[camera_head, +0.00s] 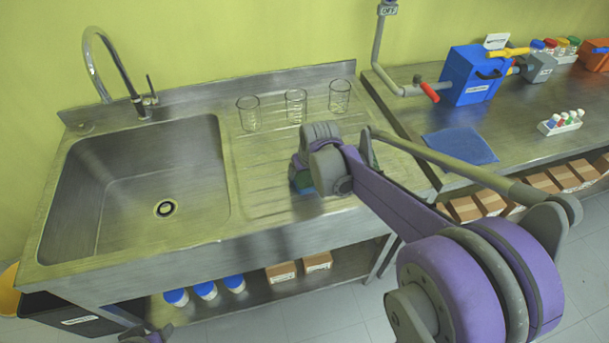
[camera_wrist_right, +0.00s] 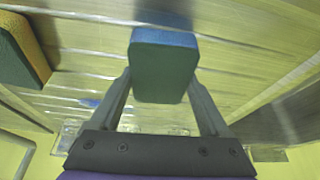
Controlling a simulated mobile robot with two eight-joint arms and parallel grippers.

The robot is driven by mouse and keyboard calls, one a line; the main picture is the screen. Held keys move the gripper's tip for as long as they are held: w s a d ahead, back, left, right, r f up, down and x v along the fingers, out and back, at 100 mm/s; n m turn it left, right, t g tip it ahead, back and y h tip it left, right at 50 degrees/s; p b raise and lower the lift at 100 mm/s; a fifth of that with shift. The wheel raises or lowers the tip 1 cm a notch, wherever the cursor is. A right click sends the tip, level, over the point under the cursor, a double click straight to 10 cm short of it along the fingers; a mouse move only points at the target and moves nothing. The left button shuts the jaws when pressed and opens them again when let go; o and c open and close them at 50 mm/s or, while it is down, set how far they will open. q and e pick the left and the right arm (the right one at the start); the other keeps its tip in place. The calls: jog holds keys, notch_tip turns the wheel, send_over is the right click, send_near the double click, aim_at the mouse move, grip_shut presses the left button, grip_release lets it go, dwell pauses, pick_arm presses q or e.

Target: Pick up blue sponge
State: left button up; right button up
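The blue sponge (camera_wrist_right: 165,65) has a blue side and a dark green face. In the right wrist view it sits between the two fingers of my right gripper (camera_wrist_right: 161,85), which touch its sides. In the head view my right gripper (camera_head: 303,178) is low over the ribbed drainboard, and only a small blue-green part of the sponge shows there. Whether the sponge is clear of the board is hard to tell. Part of my left gripper (camera_head: 148,334) shows at the bottom edge of the head view; its fingers are not clear.
A yellow and green sponge (camera_wrist_right: 25,50) lies nearby in the wrist view. Several glass beakers (camera_head: 296,106) stand behind my right gripper. The sink basin (camera_head: 130,190) is empty at left. A blue cloth (camera_head: 460,145) and blue box (camera_head: 473,75) are on the right bench.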

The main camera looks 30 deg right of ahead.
jog(key=c, duration=0.4)
jog(key=shift+r, duration=0.15)
notch_tip(320, 180, up, 10)
jog(key=p, duration=0.1)
jog(key=shift+r, duration=0.15)
jog(key=o, duration=0.8)
jog(key=c, duration=0.7)
